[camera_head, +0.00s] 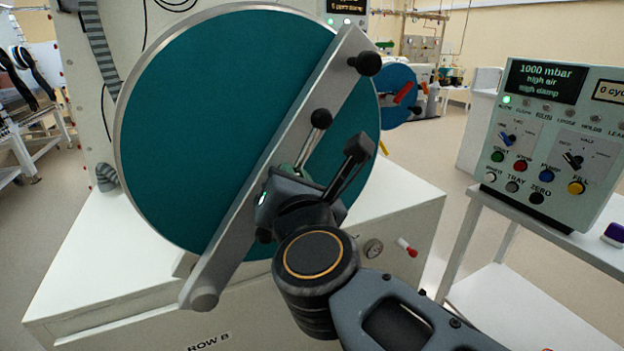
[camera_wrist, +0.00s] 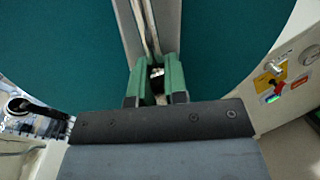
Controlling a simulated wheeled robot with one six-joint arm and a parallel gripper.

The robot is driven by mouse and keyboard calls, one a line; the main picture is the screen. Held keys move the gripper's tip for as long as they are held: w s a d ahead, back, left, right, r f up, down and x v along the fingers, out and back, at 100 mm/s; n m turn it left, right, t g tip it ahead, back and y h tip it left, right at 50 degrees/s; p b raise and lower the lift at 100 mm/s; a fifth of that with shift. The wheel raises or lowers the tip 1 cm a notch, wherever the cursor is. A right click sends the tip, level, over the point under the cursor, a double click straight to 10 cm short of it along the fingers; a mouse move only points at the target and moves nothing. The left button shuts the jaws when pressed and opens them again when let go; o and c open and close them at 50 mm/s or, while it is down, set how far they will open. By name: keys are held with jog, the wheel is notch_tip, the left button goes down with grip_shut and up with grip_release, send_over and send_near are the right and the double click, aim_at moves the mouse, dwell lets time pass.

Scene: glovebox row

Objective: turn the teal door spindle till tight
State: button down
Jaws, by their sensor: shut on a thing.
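The teal door (camera_head: 215,110) is a large round disc with a pale metal rim, closed over the front of the white box. A grey bar (camera_head: 235,225) crosses it on a slant, with a black knob at its upper end. A spindle lever with a black ball (camera_head: 321,118) rises near the bar's middle. My gripper (camera_head: 290,182) is at the door's centre, against the bar. In the wrist view its green fingers (camera_wrist: 157,84) are shut around a small dark and metal part of the spindle (camera_wrist: 157,74) in front of the bar. Most of the spindle is hidden by my gripper.
A control panel (camera_head: 557,140) with a screen reading 1000 mbar stands on a white table at the right. A gauge (camera_head: 373,249) and a red-tipped valve (camera_head: 407,247) sit on the white cabinet front. Another teal-blue door (camera_head: 398,97) is farther back. Open floor lies between cabinet and table.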

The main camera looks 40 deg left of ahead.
dwell(0.5)
jog(key=c, duration=1.1)
grip_release()
jog(key=shift+c, duration=0.2)
jog(key=v, duration=1.3)
jog(key=shift+s+d, duration=0.15)
jog(key=shift+d, duration=0.15)
